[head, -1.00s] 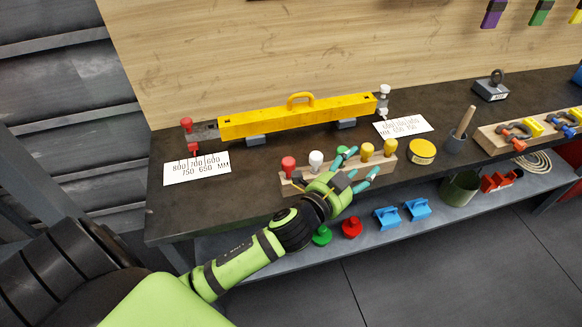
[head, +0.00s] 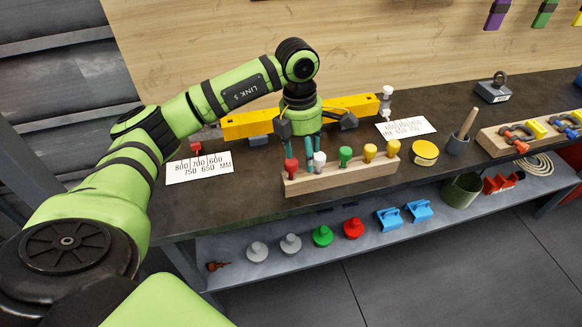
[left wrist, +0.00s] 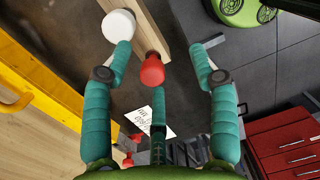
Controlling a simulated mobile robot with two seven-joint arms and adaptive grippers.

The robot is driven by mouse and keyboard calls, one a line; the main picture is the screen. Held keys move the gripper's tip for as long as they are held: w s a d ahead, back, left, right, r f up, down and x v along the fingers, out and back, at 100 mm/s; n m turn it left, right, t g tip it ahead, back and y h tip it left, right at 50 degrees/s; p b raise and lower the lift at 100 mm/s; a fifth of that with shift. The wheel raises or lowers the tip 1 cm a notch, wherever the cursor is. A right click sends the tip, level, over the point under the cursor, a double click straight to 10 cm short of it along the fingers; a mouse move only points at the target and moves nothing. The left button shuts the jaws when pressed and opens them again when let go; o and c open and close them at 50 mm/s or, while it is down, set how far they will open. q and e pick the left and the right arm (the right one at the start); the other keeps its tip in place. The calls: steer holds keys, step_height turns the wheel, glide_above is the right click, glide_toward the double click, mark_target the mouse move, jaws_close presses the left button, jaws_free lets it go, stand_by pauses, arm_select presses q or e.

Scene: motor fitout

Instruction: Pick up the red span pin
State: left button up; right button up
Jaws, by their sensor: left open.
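The red span pin (head: 291,168) stands at the left end of a wooden rack (head: 345,178), beside a white pin (head: 319,161). My left gripper (head: 304,156) points down over that end of the rack, with its teal fingers close to both pins. In the left wrist view the red pin (left wrist: 152,71) shows between the open fingers of the gripper (left wrist: 163,58). The white pin (left wrist: 118,26) is at the left finger's tip; I cannot tell whether they touch. The gripper holds nothing. My right gripper is not in view.
Green and yellow pins (head: 345,155) fill the rest of the rack. A yellow beam (head: 350,105) lies behind my gripper. A white scale card (head: 199,168) lies at left, a yellow tin (head: 424,153) at right. The bench front left of the rack is clear.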

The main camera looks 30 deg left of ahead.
mark_target(291, 161)
arm_select(q)
steer(key=shift+a+r+y, duration=0.2)
steer(key=shift+a+y, duration=0.05)
steer(key=shift+a, duration=0.3)
steer(key=shift+a+r+y, duration=0.15)
steer(key=shift+a+y, duration=0.1)
steer(key=shift+a, duration=0.25)
steer(key=shift+s+a, duration=0.15)
steer(key=shift+a, duration=0.2)
steer(key=f+p, duration=0.1)
steer(key=f, duration=0.1)
steer(key=f+p, duration=0.1)
steer(key=f, duration=0.1)
steer(key=f+p, duration=0.1)
steer(key=f, duration=0.1)
steer(key=shift+a+p, duration=0.3)
steer(key=shift+p, duration=0.05)
steer(key=shift+f, duration=0.45)
jaws_close()
